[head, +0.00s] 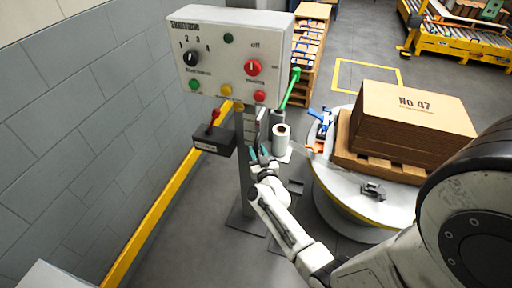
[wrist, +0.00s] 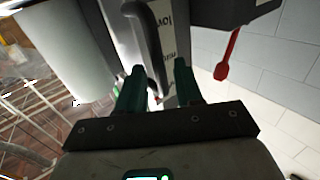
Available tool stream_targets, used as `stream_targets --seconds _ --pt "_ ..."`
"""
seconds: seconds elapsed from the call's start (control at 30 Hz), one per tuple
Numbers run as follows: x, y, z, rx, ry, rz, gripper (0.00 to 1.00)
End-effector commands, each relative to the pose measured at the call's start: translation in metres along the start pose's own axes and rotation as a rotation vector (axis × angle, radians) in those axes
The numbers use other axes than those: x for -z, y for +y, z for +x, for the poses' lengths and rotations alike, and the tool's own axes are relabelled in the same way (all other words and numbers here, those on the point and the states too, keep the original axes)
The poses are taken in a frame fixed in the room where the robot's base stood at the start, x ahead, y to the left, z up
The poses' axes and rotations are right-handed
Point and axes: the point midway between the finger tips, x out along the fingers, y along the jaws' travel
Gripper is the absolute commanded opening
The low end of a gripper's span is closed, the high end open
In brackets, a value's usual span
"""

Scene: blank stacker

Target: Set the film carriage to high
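The film carriage stands on the grey post below the control box, with a white film roll (head: 281,138) beside it. The roll also shows large at the upper left in the wrist view (wrist: 62,55). A dark curved handle (wrist: 150,40) lies beyond my fingers, next to a pale strip (wrist: 170,25) with upside-down lettering that seems to read "LOW". My gripper (head: 263,154) is just below the carriage. In the wrist view its two green fingers (wrist: 160,85) are apart, with nothing clearly held between them. Whether they touch the handle is unclear.
The control box (head: 232,55) with knobs and buttons is above. A dark box with a red lever (head: 213,120) sits left of the post. A round turntable (head: 335,195) with a wrapped-pallet carton (head: 410,115) stands right. A yellow rail (head: 150,220) runs along the wall.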

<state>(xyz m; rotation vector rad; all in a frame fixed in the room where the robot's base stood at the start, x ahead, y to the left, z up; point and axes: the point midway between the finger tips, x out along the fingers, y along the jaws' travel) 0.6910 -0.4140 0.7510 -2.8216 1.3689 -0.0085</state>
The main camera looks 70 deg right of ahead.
Motion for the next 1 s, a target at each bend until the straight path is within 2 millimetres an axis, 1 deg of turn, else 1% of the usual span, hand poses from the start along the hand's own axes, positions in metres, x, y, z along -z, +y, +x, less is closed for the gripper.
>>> stream_targets --seconds 0.03,0.2,0.3,0.43,0.6,1.0 --pt "0.002 0.0 -0.012 0.002 -0.002 -0.001 0.35" --pt "0.002 0.0 -0.045 0.001 -0.001 -0.001 0.35" --pt "0.002 0.0 -0.062 0.002 -0.001 -0.001 0.35" --pt "0.001 0.0 -0.078 0.001 0.001 0.0 0.35" --pt "0.001 0.0 -0.086 0.0 0.001 0.0 0.35" --pt "0.001 0.0 -0.086 0.0 0.002 0.0 0.35"
